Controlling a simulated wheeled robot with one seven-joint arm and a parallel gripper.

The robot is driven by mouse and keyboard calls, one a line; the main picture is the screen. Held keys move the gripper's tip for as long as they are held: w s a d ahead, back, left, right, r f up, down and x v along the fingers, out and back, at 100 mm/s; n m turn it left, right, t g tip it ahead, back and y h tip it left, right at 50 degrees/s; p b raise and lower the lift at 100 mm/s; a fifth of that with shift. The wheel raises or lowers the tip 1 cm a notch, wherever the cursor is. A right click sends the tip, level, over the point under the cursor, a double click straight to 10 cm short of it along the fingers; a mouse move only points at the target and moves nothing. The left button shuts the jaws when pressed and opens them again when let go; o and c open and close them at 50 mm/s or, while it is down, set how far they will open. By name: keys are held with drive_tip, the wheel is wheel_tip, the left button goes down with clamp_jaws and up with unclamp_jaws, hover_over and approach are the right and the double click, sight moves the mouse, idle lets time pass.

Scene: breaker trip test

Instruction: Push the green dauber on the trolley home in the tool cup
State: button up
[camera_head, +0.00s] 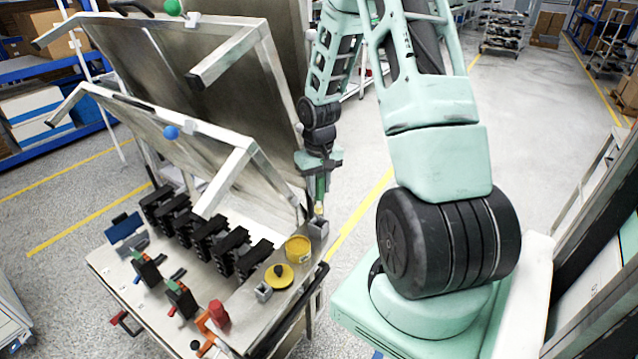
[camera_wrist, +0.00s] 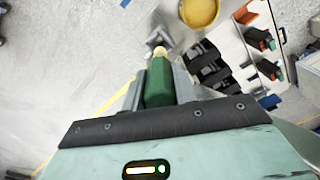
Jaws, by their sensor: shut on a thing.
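My gripper (camera_head: 321,180) is shut on the green dauber (camera_head: 320,187), which hangs about upright, its pale tip down. In the wrist view, the dauber (camera_wrist: 158,84) lies between the two fingers (camera_wrist: 158,88). The small grey square tool cup (camera_head: 318,229) is at the right back corner of the trolley top (camera_head: 240,310). The dauber's tip is at or just above the cup's mouth; I cannot tell whether it is inside. The cup also shows in the wrist view (camera_wrist: 157,37), partly hidden behind the tip.
A yellow tin (camera_head: 298,250) stands close to the cup, with a yellow lid (camera_head: 279,276) and another small grey holder (camera_head: 263,292) nearer. Black breakers (camera_head: 205,238) line the trolley. Tilted metal panels (camera_head: 190,145) with frames rise left of my gripper.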

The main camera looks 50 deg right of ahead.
sight(319, 207)
drive_tip(key=shift+f+b, duration=0.7)
drive_tip(key=shift+f, duration=0.55)
drive_tip(key=shift+f+b, duration=2)
drive_tip(key=shift+f, duration=1.1)
idle(0.7)
drive_tip(key=o, duration=1.1)
drive_tip(key=shift+r, duration=0.1)
drive_tip(key=shift+c, duration=0.2)
wheel_tip(319, 207, up, 17)
drive_tip(key=b, duration=0.3)
drive_tip(key=shift+r, duration=0.2)
